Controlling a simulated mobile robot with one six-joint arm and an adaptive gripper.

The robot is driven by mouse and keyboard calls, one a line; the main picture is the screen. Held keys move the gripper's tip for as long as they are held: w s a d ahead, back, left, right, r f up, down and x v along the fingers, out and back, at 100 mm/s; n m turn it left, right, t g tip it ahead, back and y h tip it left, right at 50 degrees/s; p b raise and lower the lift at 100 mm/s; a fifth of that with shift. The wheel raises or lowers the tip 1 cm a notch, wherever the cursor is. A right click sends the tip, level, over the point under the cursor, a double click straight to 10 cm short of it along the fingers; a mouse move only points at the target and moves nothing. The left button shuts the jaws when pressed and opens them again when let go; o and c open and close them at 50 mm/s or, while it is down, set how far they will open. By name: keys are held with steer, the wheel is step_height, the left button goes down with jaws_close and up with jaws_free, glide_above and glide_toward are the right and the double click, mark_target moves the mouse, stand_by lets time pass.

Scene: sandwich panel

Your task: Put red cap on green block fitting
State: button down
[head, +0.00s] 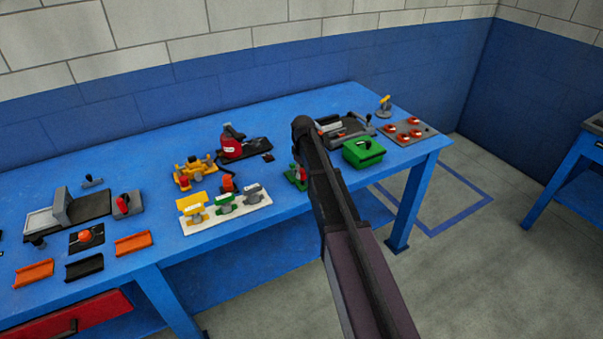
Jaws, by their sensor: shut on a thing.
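The green block fitting (292,181) is a small green piece on the blue table, just left of my dark arm and partly covered by it. A small red cap (301,174) shows at the block, beside the arm's edge. I cannot tell whether it is seated on the block or held just above it. My gripper (300,165) is at the red cap, mostly hidden by my own arm, and is shut on it. The fingertips are too small and dark to make out.
A white strip (240,216) with yellow, green and grey fittings lies left of the block. A green box (363,152) and a grey panel with red knobs (409,132) stand to the right. A red-and-black tool (232,143) is behind. The table's front edge is close.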

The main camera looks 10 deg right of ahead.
mark_target(303, 171)
steer(key=shift+f+b, duration=1.4)
steer(key=shift+f, duration=0.1)
stand_by(1.6)
stand_by(0.3)
steer(key=shift+c, duration=1)
jaws_free()
steer(key=shift+o, duration=1)
steer(key=shift+r, duration=0.1)
steer(key=shift+w+r+p, duration=0.1)
steer(key=shift+r+p, duration=3.6)
steer(key=shift+p, duration=0.05)
